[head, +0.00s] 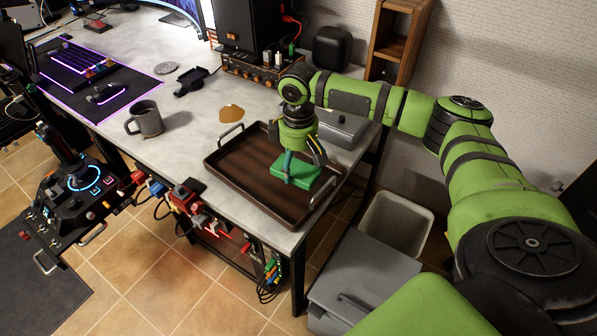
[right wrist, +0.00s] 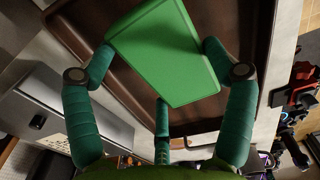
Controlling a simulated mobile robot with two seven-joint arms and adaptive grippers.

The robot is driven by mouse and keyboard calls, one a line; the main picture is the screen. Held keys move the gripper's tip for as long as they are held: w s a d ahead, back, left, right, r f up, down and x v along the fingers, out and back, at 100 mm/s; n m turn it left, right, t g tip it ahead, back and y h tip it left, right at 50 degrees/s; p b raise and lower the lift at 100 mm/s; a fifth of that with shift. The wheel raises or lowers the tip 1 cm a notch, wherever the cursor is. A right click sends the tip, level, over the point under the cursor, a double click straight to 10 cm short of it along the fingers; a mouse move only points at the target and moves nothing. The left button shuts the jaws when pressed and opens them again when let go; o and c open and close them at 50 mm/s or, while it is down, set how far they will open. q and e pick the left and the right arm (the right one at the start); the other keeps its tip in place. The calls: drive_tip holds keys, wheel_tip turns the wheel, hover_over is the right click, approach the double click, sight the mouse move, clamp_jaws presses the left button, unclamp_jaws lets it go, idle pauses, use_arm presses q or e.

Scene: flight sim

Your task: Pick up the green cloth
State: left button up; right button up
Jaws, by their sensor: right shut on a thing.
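The green cloth (head: 300,176) looks like a flat, folded rectangular block. It is over the right part of the dark wooden tray (head: 236,160), slightly tilted in the picture. My right gripper (head: 303,163) points down and is shut on the cloth. In the right wrist view the cloth (right wrist: 168,50) sits between the green fingers of my right gripper (right wrist: 165,72), and the tray (right wrist: 262,60) shows behind it. I cannot tell whether the cloth touches the tray floor. My left gripper is not in view.
A grey box (head: 343,130) stands close behind the tray. A bin (head: 395,224) is on the floor at right. The table's front-left stretch (head: 185,165) is clear.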

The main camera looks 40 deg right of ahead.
drive_tip(key=s+a+r, duration=0.6)
drive_tip(key=s+a, duration=0.1)
drive_tip(key=s, duration=0.2)
drive_tip(key=shift+r, duration=0.35)
drive_tip(key=shift+s, duration=0.1)
drive_tip(key=shift+o, duration=0.6)
drive_tip(key=shift+a, duration=0.15)
drive_tip(key=shift+c, duration=0.2)
